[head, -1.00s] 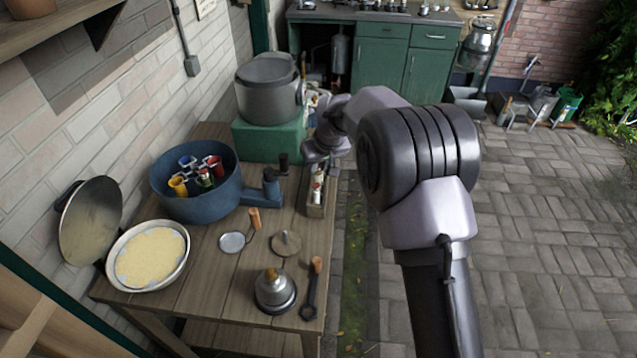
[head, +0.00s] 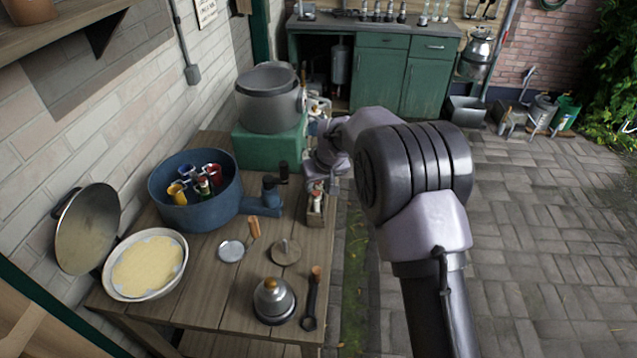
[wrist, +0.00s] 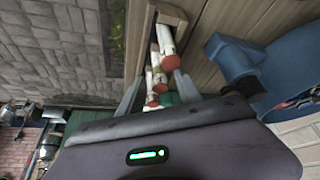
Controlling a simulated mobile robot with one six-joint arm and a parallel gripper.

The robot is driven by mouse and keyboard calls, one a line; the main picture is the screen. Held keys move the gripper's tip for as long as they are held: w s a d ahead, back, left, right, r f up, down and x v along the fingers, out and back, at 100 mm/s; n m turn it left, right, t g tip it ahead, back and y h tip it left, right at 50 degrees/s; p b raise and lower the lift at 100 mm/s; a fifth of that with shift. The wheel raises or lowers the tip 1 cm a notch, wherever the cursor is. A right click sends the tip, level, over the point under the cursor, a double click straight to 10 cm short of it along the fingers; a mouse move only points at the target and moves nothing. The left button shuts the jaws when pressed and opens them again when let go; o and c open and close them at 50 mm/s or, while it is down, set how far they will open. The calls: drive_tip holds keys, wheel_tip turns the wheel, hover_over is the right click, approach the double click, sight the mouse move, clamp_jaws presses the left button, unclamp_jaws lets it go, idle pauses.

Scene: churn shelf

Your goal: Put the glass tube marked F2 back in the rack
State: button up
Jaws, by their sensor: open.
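A narrow wooden rack (head: 315,219) stands at the right edge of the bench, with glass tubes in it. No mark such as F2 can be read, so I cannot tell which tube is which. My gripper (wrist: 156,92) is open above the rack, its fingers apart on either side of the row of tubes. Whether they touch a tube is unclear. My arm partly hides the gripper in the head view.
A blue tub (head: 194,221) holding coloured cups stands left of the rack, its arm reaching toward it. A green box (head: 262,146) bearing a grey pot (head: 268,107) stands behind. A metal bell-shaped lid (head: 273,302) and loose tools lie in front. Paving lies open at right.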

drive_tip(key=s+d+r+m+p, duration=0.1)
drive_tip(key=s+d+r, duration=0.3)
drive_tip(key=r, duration=0.5)
drive_tip(key=s+d+r+m+p, duration=0.1)
drive_tip(key=s+d+r+p, duration=0.1)
drive_tip(key=s+r, duration=0.55)
drive_tip(key=s+d+r+m, duration=0.2)
drive_tip(key=s+d+r, duration=0.15)
drive_tip(key=s, duration=0.35)
drive_tip(key=s+d+r+m, duration=0.1)
drive_tip(key=s+d+r, duration=0.2)
drive_tip(key=s+r, duration=0.3)
drive_tip(key=s+d+f+m, duration=0.1)
drive_tip(key=s+f+m, duration=0.1)
drive_tip(key=s, duration=0.6)
drive_tip(key=s+d+f+m+t, duration=0.1)
drive_tip(key=s+m, duration=0.1)
drive_tip(key=s, duration=0.6)
drive_tip(key=shift+d+f, duration=0.35)
drive_tip(key=shift+f, duration=0.05)
drive_tip(key=shift+s, duration=0.1)
